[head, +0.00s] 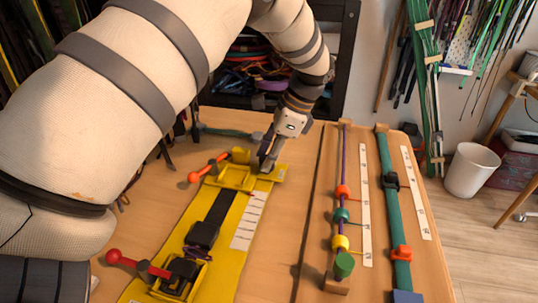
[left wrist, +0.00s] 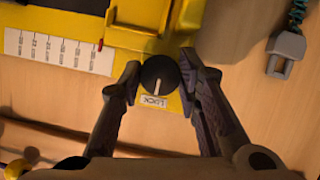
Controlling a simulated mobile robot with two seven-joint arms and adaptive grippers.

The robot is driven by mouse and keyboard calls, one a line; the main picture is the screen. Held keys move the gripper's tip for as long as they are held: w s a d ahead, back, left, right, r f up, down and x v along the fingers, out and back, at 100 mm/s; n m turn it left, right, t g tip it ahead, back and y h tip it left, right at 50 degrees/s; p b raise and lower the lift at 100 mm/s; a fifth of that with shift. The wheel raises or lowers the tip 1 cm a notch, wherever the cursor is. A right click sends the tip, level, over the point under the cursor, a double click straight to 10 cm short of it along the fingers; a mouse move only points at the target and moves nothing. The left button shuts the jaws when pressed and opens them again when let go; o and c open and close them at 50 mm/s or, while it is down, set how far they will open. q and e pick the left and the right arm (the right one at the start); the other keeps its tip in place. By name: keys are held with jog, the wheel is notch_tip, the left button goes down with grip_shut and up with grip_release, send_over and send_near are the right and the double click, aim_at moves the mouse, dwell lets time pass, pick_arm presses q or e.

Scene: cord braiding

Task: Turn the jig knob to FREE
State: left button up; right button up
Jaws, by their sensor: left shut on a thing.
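The jig is a long yellow plate (head: 222,262) on the wooden table, with red-handled clamps at both ends. Its knob (left wrist: 158,78) is round and black with a white pointer line, at the far end of the plate. The pointer aims at the small white label (left wrist: 156,101), which reads LOCK upside down. No FREE label shows. My left gripper (head: 266,160) reaches down to the plate's far right corner. In the left wrist view its two dark fingers (left wrist: 160,66) are shut on the knob, one on each side. The fingers hide the knob in the head view. My right gripper is in neither view.
A white ruled scale (head: 249,220) lies along the plate. Red clamp handles (head: 208,167) stick out left. To the right stand a cord with coloured beads (head: 342,215) and a green strap (head: 391,200). A grey-ended teal cord (left wrist: 287,48) lies near the gripper.

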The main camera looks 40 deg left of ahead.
pick_arm(q)
jog(key=n, duration=0.2)
jog(key=n+g+h, duration=0.1)
jog(key=n, duration=0.1)
jog(key=shift+w+a+n+h, duration=0.1)
jog(key=shift+n+h, duration=0.2)
jog(key=n, duration=0.2)
jog(key=n+h+b, duration=0.1)
jog(key=n, duration=0.1)
jog(key=shift+a+n+g+h, duration=0.1)
jog(key=shift+n+g+h, duration=0.2)
jog(key=n+h, duration=0.2)
jog(key=n, duration=0.3)
jog(key=shift+a, duration=0.1)
jog(key=shift+n+t+h+p, duration=0.45)
jog(key=shift+n+t+h, duration=0.15)
jog(key=shift+n, duration=1.2)
jog(key=o, duration=1.1)
jog(key=shift+o, duration=0.2)
